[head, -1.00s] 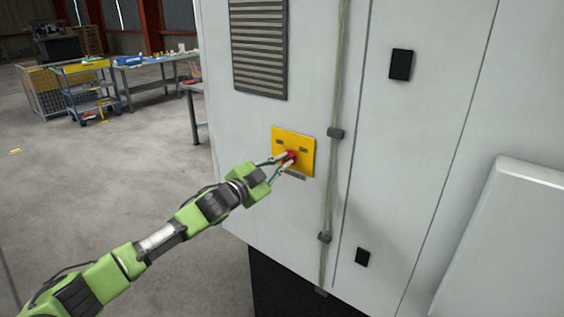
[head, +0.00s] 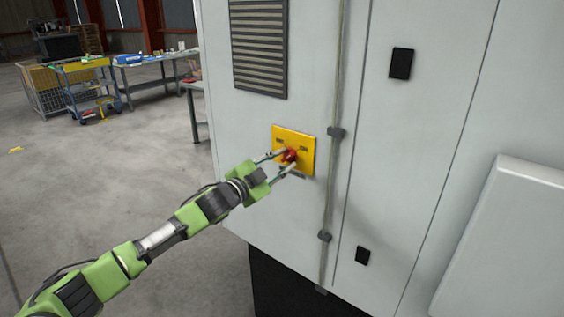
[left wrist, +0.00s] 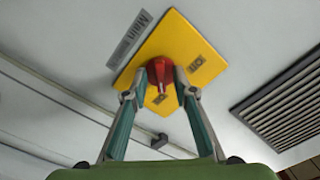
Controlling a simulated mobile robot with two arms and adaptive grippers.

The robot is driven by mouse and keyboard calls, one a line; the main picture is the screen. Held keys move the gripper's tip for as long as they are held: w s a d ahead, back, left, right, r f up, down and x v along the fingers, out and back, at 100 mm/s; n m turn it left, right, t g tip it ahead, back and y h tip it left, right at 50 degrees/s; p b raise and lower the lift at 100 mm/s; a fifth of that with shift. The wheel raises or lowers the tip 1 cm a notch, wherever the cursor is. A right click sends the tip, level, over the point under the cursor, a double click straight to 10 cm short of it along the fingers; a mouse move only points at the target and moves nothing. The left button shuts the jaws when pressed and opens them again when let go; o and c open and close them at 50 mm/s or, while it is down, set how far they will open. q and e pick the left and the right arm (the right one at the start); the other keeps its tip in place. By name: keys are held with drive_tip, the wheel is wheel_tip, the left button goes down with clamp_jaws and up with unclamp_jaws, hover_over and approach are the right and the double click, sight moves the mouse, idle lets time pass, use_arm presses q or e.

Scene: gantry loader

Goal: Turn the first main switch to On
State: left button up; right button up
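The yellow switch plate (head: 307,164) is on the front of a light grey cabinet, with a red knob (head: 290,156) at its middle. In the left wrist view the plate (left wrist: 193,45) shows rotated, with two small dark labels and a grey nameplate (left wrist: 130,40) beside it. My left gripper (head: 289,158) is at the knob, one finger on each side. In the left wrist view both fingertips meet the sides of the red knob (left wrist: 161,72), and they hide part of it. I cannot read the knob's setting for sure. My right gripper is not in view.
The cabinet (head: 270,215) has a louvred vent (head: 259,48) above the plate, a vertical conduit (head: 335,90) to its right, and black latches. A sloped grey panel (head: 510,240) juts out at right. Carts and workbenches stand far left across open floor.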

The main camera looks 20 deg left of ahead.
use_arm(q)
drive_tip(key=v, duration=1.2)
drive_tip(key=shift+r, duration=0.1)
